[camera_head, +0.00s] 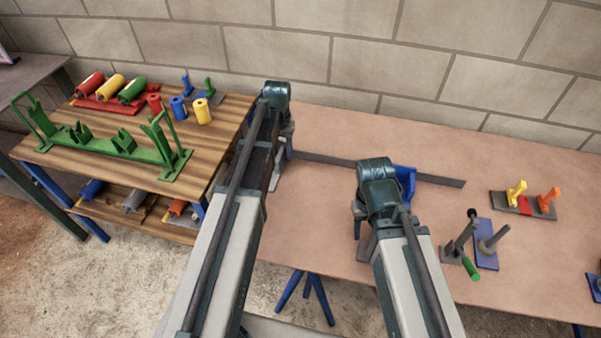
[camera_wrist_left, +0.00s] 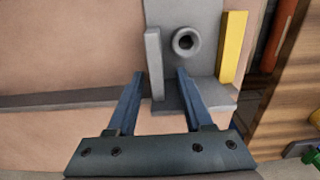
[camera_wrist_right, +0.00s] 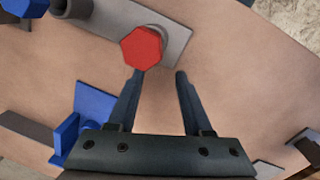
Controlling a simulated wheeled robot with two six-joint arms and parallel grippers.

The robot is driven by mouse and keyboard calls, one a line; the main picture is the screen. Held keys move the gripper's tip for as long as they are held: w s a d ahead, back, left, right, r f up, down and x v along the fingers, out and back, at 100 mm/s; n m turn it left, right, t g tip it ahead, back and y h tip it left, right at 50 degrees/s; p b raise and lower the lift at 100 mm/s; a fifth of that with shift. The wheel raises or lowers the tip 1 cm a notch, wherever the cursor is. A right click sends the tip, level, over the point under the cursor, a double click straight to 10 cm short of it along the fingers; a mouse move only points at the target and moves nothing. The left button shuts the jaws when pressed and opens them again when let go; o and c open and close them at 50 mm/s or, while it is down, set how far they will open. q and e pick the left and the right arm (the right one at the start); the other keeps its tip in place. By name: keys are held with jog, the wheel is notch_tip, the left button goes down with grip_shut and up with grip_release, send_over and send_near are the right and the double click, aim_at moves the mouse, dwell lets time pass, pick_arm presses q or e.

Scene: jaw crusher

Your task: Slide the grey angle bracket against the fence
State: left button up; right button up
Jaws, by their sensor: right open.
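A grey upright plate (camera_wrist_left: 154,65), which looks like part of the grey angle bracket, stands between the fingertips of my left gripper (camera_wrist_left: 160,72); gaps show on both sides. My left gripper is open, and its arm hides most of this spot in the head view. The fence (camera_head: 385,169), a long dark bar, crosses the table; it also shows left of the plate in the left wrist view (camera_wrist_left: 70,100). Whether plate and fence touch, I cannot tell. My right gripper (camera_wrist_right: 160,72) is open and empty, beside a red hexagonal knob (camera_wrist_right: 140,48).
A blue bracket (camera_head: 405,182) stands by the fence. A yellow bar (camera_wrist_left: 233,47) and a ring (camera_wrist_left: 186,41) are near my left fingers. A green-handled clamp (camera_head: 462,250) and a pegged plate (camera_head: 510,205) stand at right. A wooden bench (camera_head: 75,155) holds green racks at left.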

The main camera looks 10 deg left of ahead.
pick_arm(q)
jog(key=shift+r, duration=0.1)
pick_arm(e)
jog(key=shift+r, duration=0.1)
pick_arm(q)
notch_tip(320, 180, up, 8)
jog(key=p, duration=0.8)
jog(key=shift+s, duration=0.1)
pick_arm(e)
notch_tip(320, 180, up, 8)
pick_arm(q)
jog(key=s+d+m, duration=0.2)
jog(key=s+d, duration=0.6)
jog(key=s, duration=0.3)
jog(key=s+d+m+y, duration=0.1)
jog(key=s+d, duration=0.8)
jog(key=s, duration=0.1)
jog(key=shift+s+m, duration=0.35)
jog(key=shift+m, duration=0.05)
jog(key=shift+d, duration=0.1)
